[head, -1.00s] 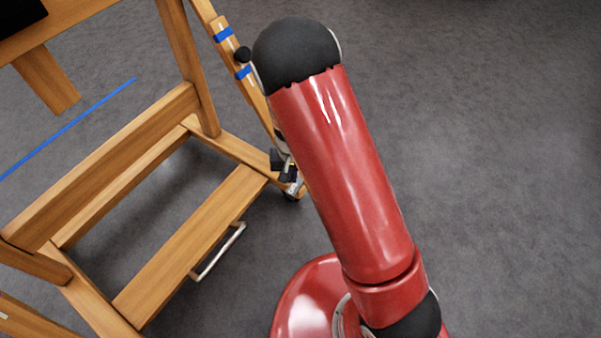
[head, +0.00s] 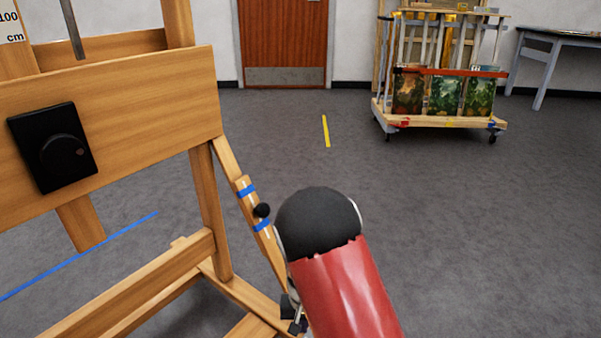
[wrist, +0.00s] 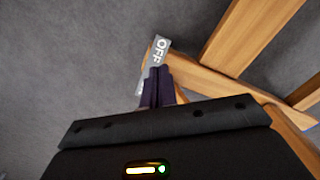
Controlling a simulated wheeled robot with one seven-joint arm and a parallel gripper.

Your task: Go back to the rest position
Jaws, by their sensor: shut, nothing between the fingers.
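My gripper (wrist: 158,84) shows in the wrist view as two dark purple fingers close together, with nothing between them. Just past the fingertips is a grey plate (wrist: 160,52) with the letters OFF, at the end of a wooden beam (wrist: 205,82). I cannot tell whether the fingers touch it.
A large wooden easel-like frame (head: 150,85) with a black box (head: 52,147) stands close on the left. A cart (head: 440,122) carrying pictures stands at the back right, near a table (head: 555,40). A brown door (head: 283,42) is behind. The grey floor right of my arm is clear.

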